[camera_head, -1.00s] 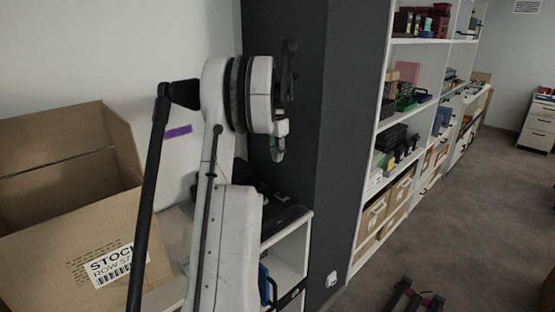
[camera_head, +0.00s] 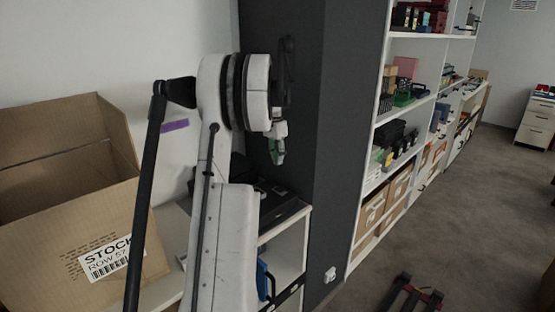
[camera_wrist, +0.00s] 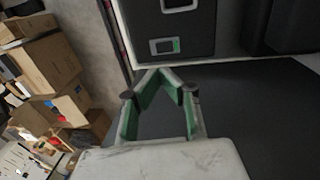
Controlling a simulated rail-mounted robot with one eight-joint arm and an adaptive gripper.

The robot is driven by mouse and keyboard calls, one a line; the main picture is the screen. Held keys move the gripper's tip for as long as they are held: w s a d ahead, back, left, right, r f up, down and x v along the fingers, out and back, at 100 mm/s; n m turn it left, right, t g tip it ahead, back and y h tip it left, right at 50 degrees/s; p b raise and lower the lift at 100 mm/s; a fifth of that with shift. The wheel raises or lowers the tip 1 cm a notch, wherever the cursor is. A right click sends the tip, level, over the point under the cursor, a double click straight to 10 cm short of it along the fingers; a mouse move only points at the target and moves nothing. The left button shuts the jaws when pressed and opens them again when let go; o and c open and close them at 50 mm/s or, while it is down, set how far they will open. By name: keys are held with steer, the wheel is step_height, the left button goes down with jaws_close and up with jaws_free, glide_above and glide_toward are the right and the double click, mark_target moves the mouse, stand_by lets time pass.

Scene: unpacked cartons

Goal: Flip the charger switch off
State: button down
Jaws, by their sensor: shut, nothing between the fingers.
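A black box that looks like the charger (camera_wrist: 200,20) is at the top of the wrist view. In the head view a black box (camera_head: 284,210) lies on the white shelf unit, partly behind my arm. My gripper (camera_wrist: 158,72) has green-padded fingers that meet at the tips, with nothing between them. The tips appear just below the panel in the wrist view; I cannot tell whether they touch the box. It also shows in the head view (camera_head: 278,152), above the shelf top.
A large open carton (camera_head: 60,230) stands left of my arm. A dark grey column (camera_head: 335,130) rises right of the gripper. Tall white shelves (camera_head: 384,125) with boxes stand beyond it. Grey floor (camera_head: 470,220) is open at right. Cartons (camera_wrist: 45,60) show left in the wrist view.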

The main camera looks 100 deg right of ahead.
mark_target(280, 190)
steer(key=f, duration=0.7)
steer(key=a+f, duration=0.1)
steer(key=f, duration=0.2)
steer(key=shift+s+f+p, duration=0.3)
steer(key=shift+s+p, duration=0.05)
steer(key=shift+s, duration=0.05)
